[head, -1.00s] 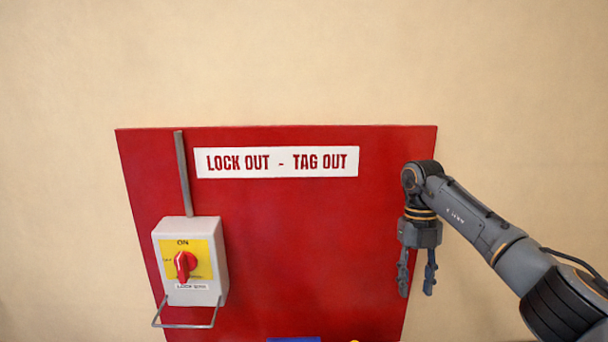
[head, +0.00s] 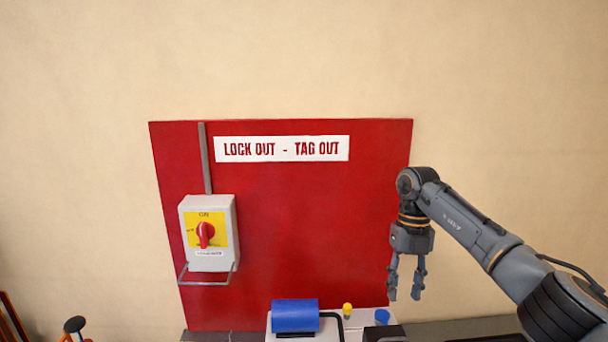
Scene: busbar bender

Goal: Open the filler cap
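A pump-like unit with a blue cylinder (head: 295,316) shows at the bottom edge of the head view. To its right are a small yellow knob (head: 348,310) and a round blue cap (head: 382,316). I cannot tell for sure which of these is the filler cap. My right gripper (head: 404,292) points down, with its fingers apart and nothing between them. In the picture it hangs above and slightly right of the blue cap, apart from it. My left gripper is not in view.
A red lock-out board (head: 310,220) stands at the back, with a grey switch box (head: 208,260) and its red rotary switch (head: 205,235). A dark bench surface (head: 460,329) runs along the bottom right. Orange and black items (head: 75,326) show at the lower left.

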